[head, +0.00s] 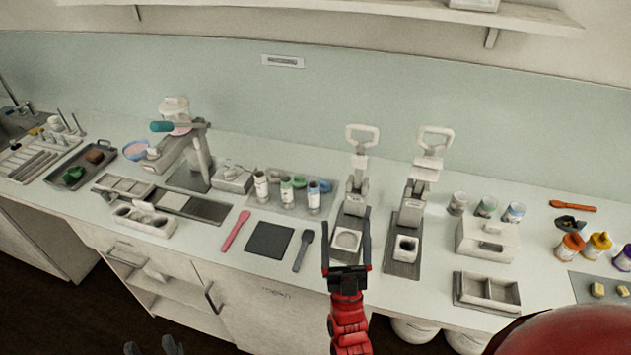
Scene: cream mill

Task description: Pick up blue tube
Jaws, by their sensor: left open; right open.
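A blue-banded tube (314,196) stands upright at the right of a row of three on a grey tray (276,205), beside a green-banded one (287,193) and a pale one (261,186). Another blue-banded container (515,212) stands further right, beside a green-banded one (487,207). My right gripper (346,228), on the red arm, is open and empty over the counter's front, in front of a press and apart from the tubes. My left gripper (155,346) shows only its dark fingertips at the bottom edge, open, below the counter and far from the tubes.
Two hand presses (356,185) (413,200) stand right of the tubes. A black mat (269,239), pink spatula (236,230) and dark spatula (303,250) lie in front. A lidded box (487,240) and divided tray (487,291) are at the right. A shelf (370,13) hangs above.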

